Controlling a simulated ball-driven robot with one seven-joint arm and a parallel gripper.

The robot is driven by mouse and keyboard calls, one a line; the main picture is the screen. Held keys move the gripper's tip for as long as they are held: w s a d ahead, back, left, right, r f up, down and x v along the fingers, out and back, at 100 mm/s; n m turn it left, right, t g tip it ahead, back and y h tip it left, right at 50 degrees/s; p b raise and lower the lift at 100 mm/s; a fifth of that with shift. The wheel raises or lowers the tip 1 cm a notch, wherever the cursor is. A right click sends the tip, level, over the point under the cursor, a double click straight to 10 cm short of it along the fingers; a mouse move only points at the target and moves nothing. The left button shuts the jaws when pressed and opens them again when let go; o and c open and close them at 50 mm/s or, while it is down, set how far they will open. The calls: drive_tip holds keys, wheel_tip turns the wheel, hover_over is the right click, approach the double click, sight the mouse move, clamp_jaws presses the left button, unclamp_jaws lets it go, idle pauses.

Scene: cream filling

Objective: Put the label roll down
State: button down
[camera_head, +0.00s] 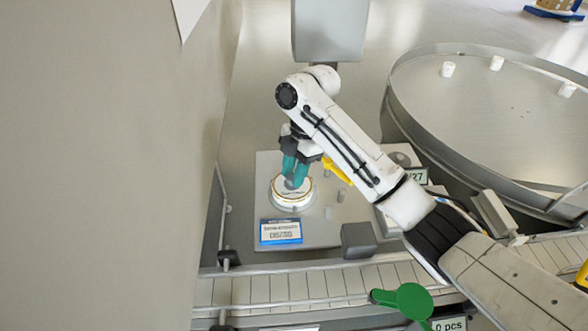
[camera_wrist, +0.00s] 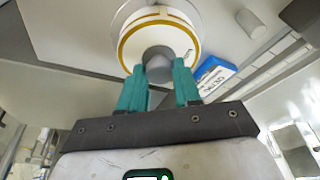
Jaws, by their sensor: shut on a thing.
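The label roll (camera_head: 291,200) is a white disc with a gold-yellow ring and a grey central knob or core. In the head view it is at the grey plate (camera_head: 334,236), below my gripper. My gripper (camera_head: 296,181) has teal fingers, which are shut on the grey core of the roll. In the wrist view the roll (camera_wrist: 150,32) is straight ahead of the fingers (camera_wrist: 158,72), with the grey core between the tips. I cannot tell whether the roll's underside touches the plate.
A blue-framed label sign (camera_head: 281,231) stands just in front of the roll. Small grey posts and a dark grey block (camera_head: 358,240) are to its right. A conveyor (camera_head: 290,289) runs along the front. A large round metal table (camera_head: 480,110) with white jars fills the right. A wall is at left.

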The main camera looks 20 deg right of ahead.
drive_tip(key=c, duration=0.8)
unclamp_jaws()
drive_tip(key=v, duration=1.2)
drive_tip(key=shift+d+r+p, duration=0.1)
drive_tip(key=shift+r+p, duration=0.15)
drive_tip(key=shift+p, duration=0.05)
